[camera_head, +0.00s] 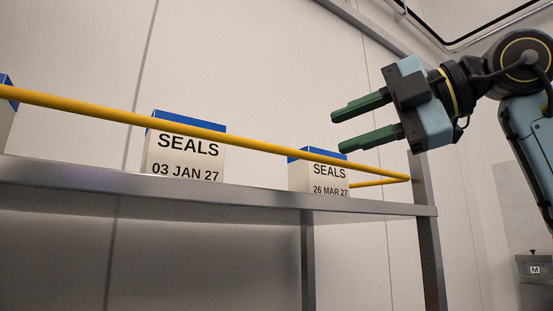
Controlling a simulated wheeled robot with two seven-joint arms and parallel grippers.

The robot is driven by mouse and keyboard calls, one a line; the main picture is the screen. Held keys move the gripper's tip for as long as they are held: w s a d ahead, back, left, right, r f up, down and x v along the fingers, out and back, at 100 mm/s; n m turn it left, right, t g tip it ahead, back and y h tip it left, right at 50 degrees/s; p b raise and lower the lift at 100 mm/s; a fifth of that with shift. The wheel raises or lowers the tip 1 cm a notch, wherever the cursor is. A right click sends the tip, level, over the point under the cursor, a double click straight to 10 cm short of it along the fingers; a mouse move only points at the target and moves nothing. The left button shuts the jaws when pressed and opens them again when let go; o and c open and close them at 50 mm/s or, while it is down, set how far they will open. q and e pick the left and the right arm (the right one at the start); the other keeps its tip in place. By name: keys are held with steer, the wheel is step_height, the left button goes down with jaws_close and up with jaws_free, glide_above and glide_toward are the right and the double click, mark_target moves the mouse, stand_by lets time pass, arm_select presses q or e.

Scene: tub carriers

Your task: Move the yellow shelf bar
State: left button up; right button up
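The yellow shelf bar (236,139) runs across the front of a metal shelf, in front of the boxes and above the shelf edge. At its right end it meets a short yellow piece (378,183) that goes back toward the shelf. My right gripper (338,132) is open and empty. Its two green fingers point left, above and near the right part of the bar, and look apart from it. My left gripper is not in view.
The metal shelf (258,202) carries a box marked SEALS 03 JAN 27 (183,158) and one marked SEALS 26 MAR 27 (316,178). Another blue-topped box (5,120) is cut off at the left edge. A shelf post (429,250) stands at the right.

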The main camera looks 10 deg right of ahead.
mark_target(293, 151)
steer(key=x, duration=0.4)
steer(key=p+x, duration=0.1)
steer(key=x, duration=0.3)
steer(key=p+x, duration=0.1)
steer(key=x, duration=0.3)
steer(key=shift+w, duration=0.5)
jaws_close()
